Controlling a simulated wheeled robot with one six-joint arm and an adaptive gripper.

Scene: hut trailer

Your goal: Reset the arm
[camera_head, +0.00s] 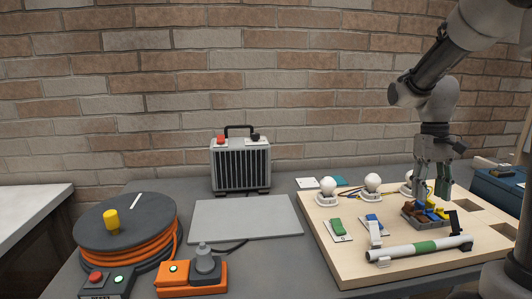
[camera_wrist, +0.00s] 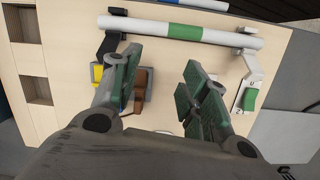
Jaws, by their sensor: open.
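My gripper (camera_head: 431,190) hangs at the right in the head view, pointing down over the wooden board (camera_head: 340,262). In the wrist view its two green-padded fingers (camera_wrist: 162,62) are spread apart, with nothing held between them. Just below and beside the fingers is a grey block with brown, blue and yellow pieces (camera_head: 412,212). It also shows in the wrist view as brown and yellow parts (camera_wrist: 143,82), partly hidden by the left finger. From the head view I cannot tell the exact height of the fingertips above the block.
A white tube with a green band (camera_head: 425,247) lies in holders at the board's front. Bulbs (camera_head: 372,183) and green and blue switches (camera_head: 338,228) stand on the board. A heater (camera_head: 240,163), grey plate (camera_head: 246,218) and orange cable reel (camera_head: 128,225) are further left.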

